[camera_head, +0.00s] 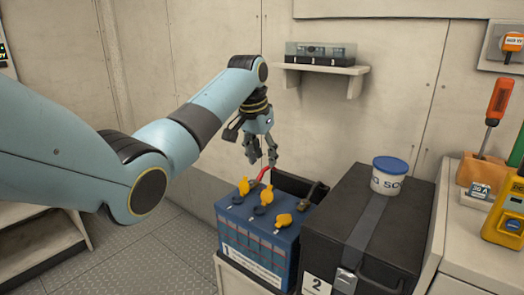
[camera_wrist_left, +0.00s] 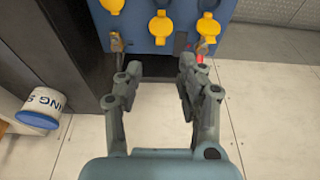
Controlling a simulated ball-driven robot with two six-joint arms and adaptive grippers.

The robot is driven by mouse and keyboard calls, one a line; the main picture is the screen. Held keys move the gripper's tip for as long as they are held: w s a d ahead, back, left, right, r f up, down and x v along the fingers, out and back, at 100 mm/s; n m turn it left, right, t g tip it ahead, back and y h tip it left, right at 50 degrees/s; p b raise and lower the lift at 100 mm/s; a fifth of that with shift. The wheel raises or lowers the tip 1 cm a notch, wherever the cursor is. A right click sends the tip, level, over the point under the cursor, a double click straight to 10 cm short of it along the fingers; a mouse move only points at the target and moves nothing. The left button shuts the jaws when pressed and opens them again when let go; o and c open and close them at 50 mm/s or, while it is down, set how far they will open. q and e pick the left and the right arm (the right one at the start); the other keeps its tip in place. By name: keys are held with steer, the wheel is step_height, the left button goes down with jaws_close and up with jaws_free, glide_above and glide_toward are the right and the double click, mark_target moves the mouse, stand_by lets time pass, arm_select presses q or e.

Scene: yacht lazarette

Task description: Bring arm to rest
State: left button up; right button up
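My left gripper (camera_head: 262,158) is open and empty. It hangs fingers-down above the rear of the blue battery (camera_head: 262,240). In the left wrist view my left gripper (camera_wrist_left: 155,88) has its two fingers well apart, with nothing between them. The blue battery (camera_wrist_left: 160,42) lies beyond the fingertips there, with yellow caps and a red cable near one terminal. My right gripper is in neither view.
A black battery box (camera_head: 345,240) marked 2 stands right of the blue battery, with a white tub (camera_head: 390,177) with a blue lid on top. A wall shelf (camera_head: 322,68) holds a fuse box (camera_head: 318,52). An orange screwdriver (camera_head: 498,100) and yellow meter (camera_head: 505,222) are at right.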

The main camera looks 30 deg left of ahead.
arm_select(q)
steer(key=shift+v, duration=0.85)
steer(key=s+d+f+g, duration=0.1)
steer(key=s+f+g, duration=0.2)
steer(key=s+f, duration=1.15)
steer(key=s+d+f+g, duration=0.25)
steer(key=s+f, duration=0.95)
steer(key=f, duration=0.6)
steer(key=s+f+t, duration=0.1)
steer(key=s+f, duration=0.5)
steer(key=s, duration=0.5)
steer(key=s+f+t, duration=0.1)
steer(key=s+f, duration=0.5)
steer(key=s, duration=0.5)
steer(key=s+f+t+y, duration=0.1)
steer(key=s+f, duration=0.5)
steer(key=s, duration=0.6)
steer(key=shift+d+f+n, duration=0.3)
steer(key=shift+d+f, duration=0.1)
steer(key=shift+t, duration=0.25)
